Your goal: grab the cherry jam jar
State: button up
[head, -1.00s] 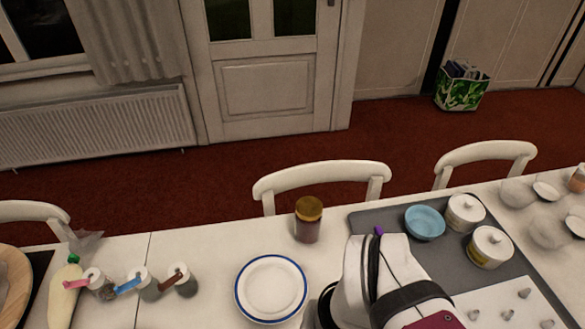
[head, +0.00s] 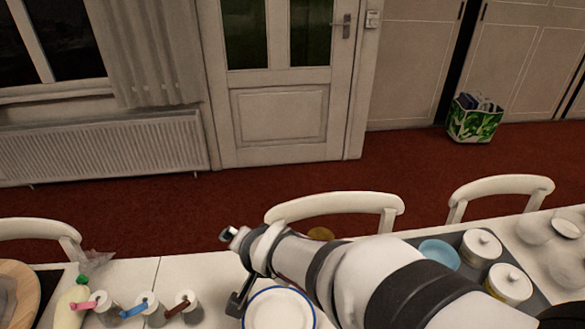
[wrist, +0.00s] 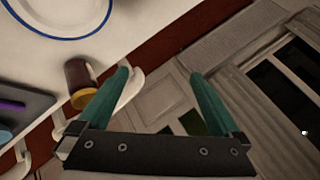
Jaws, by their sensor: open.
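The cherry jam jar has a dark red body (wrist: 79,72) and a gold lid. In the head view only its lid (head: 320,233) shows, behind my arm; the body is hidden. In the wrist view the jar stands at the table edge, left of my gripper (wrist: 158,74). The two green fingers are wide apart with nothing between them. The jar is outside the fingers, near the left one in the picture.
A white plate with a blue rim (head: 279,312) lies below my arm. A blue bowl (head: 440,253) and lidded white pots (head: 481,248) stand on a grey mat at the right. A chair (head: 335,205) stands behind the table. Small jars with coloured handles (head: 146,305) are at the left.

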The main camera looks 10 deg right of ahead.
jog(key=w+d+f+m+h, duration=0.1)
jog(key=w+d+f+h, duration=0.3)
jog(key=d, duration=0.2)
jog(key=w+d+f+m+h, duration=0.1)
jog(key=w+d+f+h, duration=0.3)
jog(key=d+f+h, duration=0.1)
jog(key=w+d+f+m+h, duration=0.1)
jog(key=w+d+f+h, duration=0.3)
jog(key=d, duration=0.4)
jog(key=shift+w+d+f+m+t, duration=0.1)
jog(key=shift+w+f+m+t, duration=0.1)
jog(key=shift+f+m+t, duration=0.3)
jog(key=shift+h, duration=0.3)
grip_shut()
